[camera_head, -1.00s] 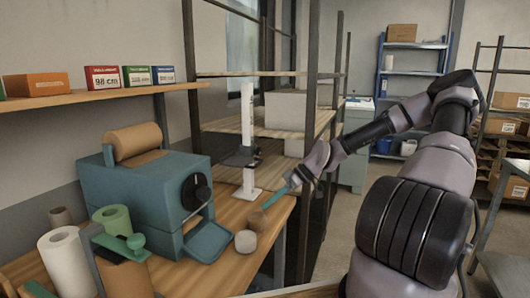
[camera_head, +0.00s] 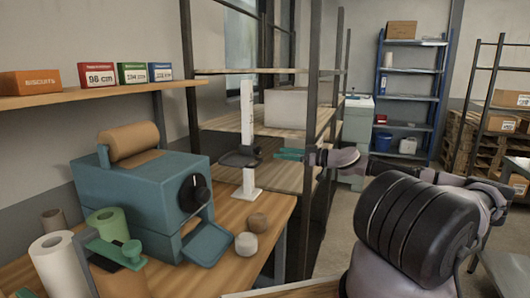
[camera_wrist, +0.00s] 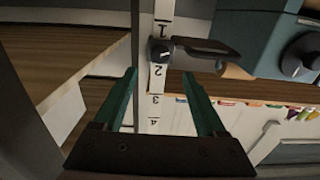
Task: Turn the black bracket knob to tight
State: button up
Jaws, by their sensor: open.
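A white upright post (camera_head: 247,110) with number marks stands on the wooden bench and carries a black bracket (camera_head: 238,158). In the wrist view the bracket (camera_wrist: 205,46) reaches right from the post (camera_wrist: 157,100). Its round black knob (camera_wrist: 160,50) faces the camera on the post, with a light mark across it. My gripper (camera_head: 289,154) is level with the bracket, to its right and apart from it. In the wrist view the teal fingers of my gripper (camera_wrist: 160,75) are open and empty. The knob shows just beyond and between the fingertips.
A teal dispenser (camera_head: 125,195) with a black dial (camera_head: 195,193) stands left of the post; it also shows in the wrist view (camera_wrist: 250,30). Two small round balls (camera_head: 247,244) sit on the bench's front edge. A dark shelf upright (camera_head: 309,110) stands near my gripper.

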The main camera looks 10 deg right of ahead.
aim_at(261, 150)
jog(key=x, duration=0.7)
jog(key=shift+w+a, duration=0.2)
jog(key=shift+a, duration=0.1)
grip_shut()
